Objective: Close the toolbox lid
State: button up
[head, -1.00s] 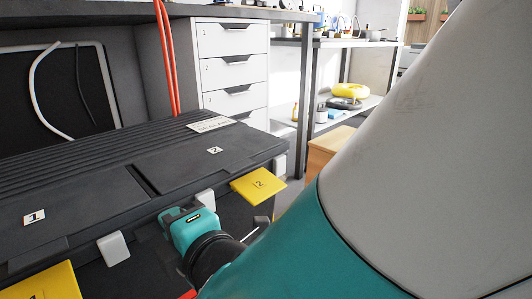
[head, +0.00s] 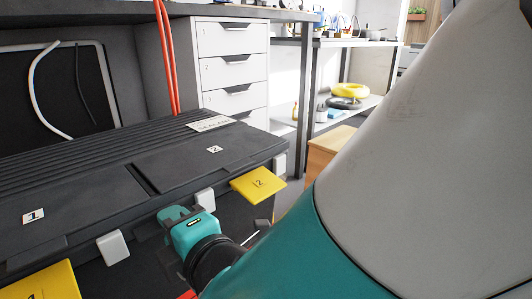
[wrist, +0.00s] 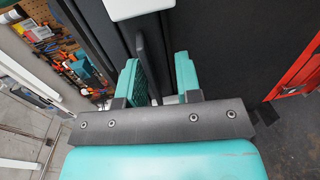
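The large black toolbox (head: 100,172) fills the left of the head view. Its ribbed lid lies down flat, with number labels 1 and 2 on top; I cannot tell whether a thin gap is left under its front edge. White latches (head: 113,247) and yellow tags (head: 258,184) sit along the front. My teal gripper (head: 181,214) is low at the toolbox's front, below the lid edge and near a white latch. In the wrist view my gripper (wrist: 160,78) has its fingers apart with a gap between them, close to a dark surface. A white latch (wrist: 138,7) shows above them.
White drawers (head: 232,70) stand behind the toolbox, under a dark bench. Red-orange cords (head: 166,60) hang down behind the lid. A wooden box (head: 326,146) and a shelf with a yellow ring (head: 349,90) are further back. My arm hides the right side.

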notch_tip(320, 180, up, 20)
jog(key=p, duration=1.1)
jog(key=shift+p, duration=0.3)
jog(key=shift+c, duration=0.2)
